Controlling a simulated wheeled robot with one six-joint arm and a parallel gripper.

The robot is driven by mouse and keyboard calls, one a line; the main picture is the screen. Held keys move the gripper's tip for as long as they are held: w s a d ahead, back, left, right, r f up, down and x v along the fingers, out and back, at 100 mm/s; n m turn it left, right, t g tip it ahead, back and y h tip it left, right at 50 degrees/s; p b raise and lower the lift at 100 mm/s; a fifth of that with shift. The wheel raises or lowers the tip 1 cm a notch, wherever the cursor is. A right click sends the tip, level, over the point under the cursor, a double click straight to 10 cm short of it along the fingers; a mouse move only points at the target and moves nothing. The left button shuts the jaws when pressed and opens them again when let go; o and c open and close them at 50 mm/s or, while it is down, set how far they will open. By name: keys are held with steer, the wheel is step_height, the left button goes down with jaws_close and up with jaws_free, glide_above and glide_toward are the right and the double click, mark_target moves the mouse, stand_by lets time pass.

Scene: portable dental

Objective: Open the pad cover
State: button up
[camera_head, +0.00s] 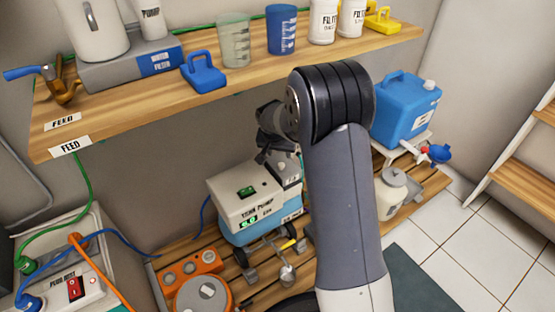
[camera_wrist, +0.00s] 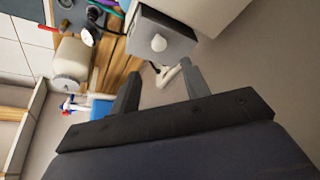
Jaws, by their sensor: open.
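No part is labelled as a pad cover, so I cannot tell for certain which it is. In the wrist view a grey box (camera_wrist: 165,28) with a white rounded knob (camera_wrist: 158,43) lies just beyond my gripper (camera_wrist: 160,86). The two fingers are spread apart with nothing held between them. A thin white bent piece (camera_wrist: 174,72) shows near the right fingertip, apparently beyond it. In the head view my gripper (camera_head: 272,143) is partly hidden by my arm, above the right end of the white and blue pump unit (camera_head: 240,205), which has a green switch.
A wooden shelf (camera_head: 200,100) overhangs the pump, carrying a kettle, cups and bottles. A blue tank (camera_head: 405,105) stands right of my arm. An orange device (camera_head: 190,275) and a white power box (camera_head: 70,280) with cables lie left. Tiled floor (camera_head: 470,250) is free at right.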

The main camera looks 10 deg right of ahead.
mark_target(281, 165)
steer(key=b+x, duration=0.2)
steer(key=x, duration=0.7)
steer(key=shift+f+b, duration=0.1)
steer(key=shift+b, duration=0.2)
steer(key=shift+c, duration=0.2)
steer(key=shift+s, duration=0.1)
jaws_close()
